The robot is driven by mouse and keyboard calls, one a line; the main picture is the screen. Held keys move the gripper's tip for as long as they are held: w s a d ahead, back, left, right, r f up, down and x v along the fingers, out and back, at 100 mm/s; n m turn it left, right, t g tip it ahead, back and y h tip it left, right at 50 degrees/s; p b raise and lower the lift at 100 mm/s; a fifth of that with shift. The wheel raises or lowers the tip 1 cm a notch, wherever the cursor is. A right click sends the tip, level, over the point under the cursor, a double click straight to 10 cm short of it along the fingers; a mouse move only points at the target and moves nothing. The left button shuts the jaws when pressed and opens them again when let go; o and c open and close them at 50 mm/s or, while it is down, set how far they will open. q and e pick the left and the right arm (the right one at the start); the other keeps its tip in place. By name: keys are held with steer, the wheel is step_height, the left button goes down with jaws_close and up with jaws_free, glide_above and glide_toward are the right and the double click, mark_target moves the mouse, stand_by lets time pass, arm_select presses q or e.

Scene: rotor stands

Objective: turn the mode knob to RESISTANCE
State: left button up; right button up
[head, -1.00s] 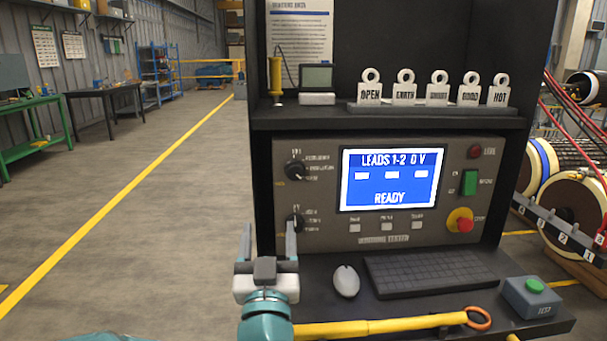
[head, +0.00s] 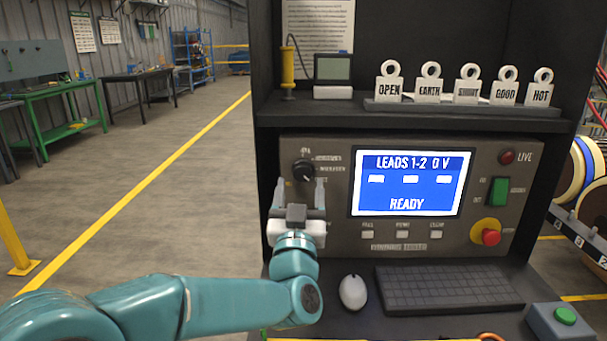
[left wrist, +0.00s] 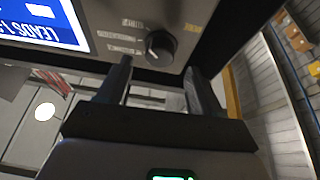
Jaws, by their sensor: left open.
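A black round knob (head: 304,170) sits at the upper left of the grey tester panel (head: 330,235), with small labels to its right too blurred to read. A light mark on it seems to point to the lower right. My left gripper (head: 305,183) is open and empty, its fingers upright in the picture just below and in front of this knob. In the left wrist view, the knob (left wrist: 160,47) shows beyond and between the open fingertips (left wrist: 158,68), with no clear contact. The lower knob is hidden behind my gripper. My right gripper is out of view.
The blue screen (head: 410,183) reads LEADS 1-2 0 V and READY. A green switch (head: 499,191) and red stop button (head: 490,237) are at the panel's right. A mouse (head: 352,292) and keyboard (head: 450,287) lie on the shelf below; standing tags (head: 467,88) are above.

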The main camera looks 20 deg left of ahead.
mark_target(302, 174)
arm_select(q)
steer(key=shift+x, duration=1.8)
steer(key=c, duration=1.1)
steer(key=shift+o, duration=0.2)
steer(key=shift+d, duration=0.1)
